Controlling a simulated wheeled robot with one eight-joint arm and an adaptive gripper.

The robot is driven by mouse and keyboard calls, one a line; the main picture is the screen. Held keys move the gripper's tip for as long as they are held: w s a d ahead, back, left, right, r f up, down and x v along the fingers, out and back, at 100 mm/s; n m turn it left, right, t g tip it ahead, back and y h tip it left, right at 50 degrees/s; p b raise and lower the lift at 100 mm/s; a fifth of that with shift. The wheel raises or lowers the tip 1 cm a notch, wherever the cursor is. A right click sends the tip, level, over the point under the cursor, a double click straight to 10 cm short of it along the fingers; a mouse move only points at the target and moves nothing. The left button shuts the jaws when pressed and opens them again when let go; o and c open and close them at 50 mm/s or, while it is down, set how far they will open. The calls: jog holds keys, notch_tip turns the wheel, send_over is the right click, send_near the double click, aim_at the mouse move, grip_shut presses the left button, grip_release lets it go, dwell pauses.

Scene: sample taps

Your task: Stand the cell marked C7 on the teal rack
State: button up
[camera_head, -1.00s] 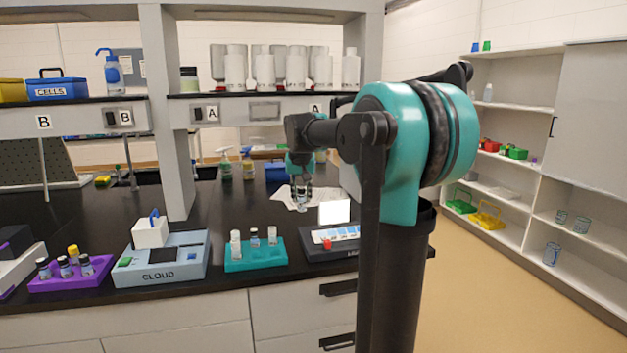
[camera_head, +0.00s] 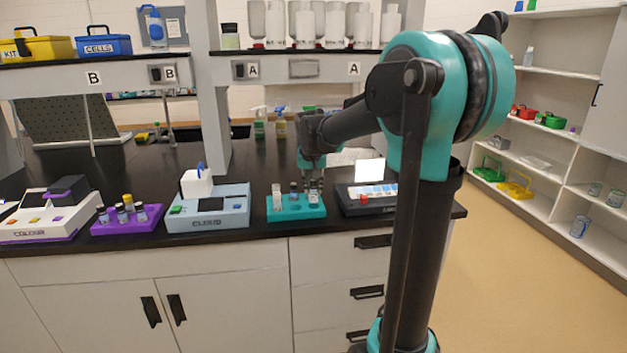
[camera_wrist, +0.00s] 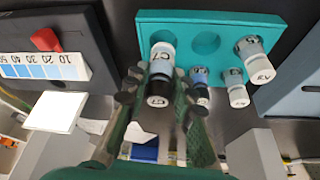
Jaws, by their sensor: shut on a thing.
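The cell marked C7 (camera_wrist: 161,66), pale with a dark cap, is between the fingers of my gripper (camera_wrist: 155,97) in the wrist view. It is at the left end of the teal rack (camera_wrist: 224,20), in the row at the top of that view. I cannot tell whether its foot is seated in the rack. An empty round hole is just right of it. In the head view my gripper (camera_head: 314,182) points down over the right end of the teal rack (camera_head: 297,212).
A vial marked A3 (camera_wrist: 254,61) stands on the rack, with two more vials below it in the wrist view. A device with a bright screen (camera_head: 370,171) stands close right of the rack. A light-blue CLOUD device (camera_head: 207,221) and a purple rack (camera_head: 127,229) stand left.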

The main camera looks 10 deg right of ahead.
jog(key=shift+f, duration=0.3)
jog(key=shift+f, duration=0.2)
dwell(0.5)
jog(key=shift+f, duration=0.55)
jog(key=shift+f, duration=0.2)
jog(key=shift+f, duration=0.55)
jog(key=o, duration=1.1)
jog(key=o, duration=0.6)
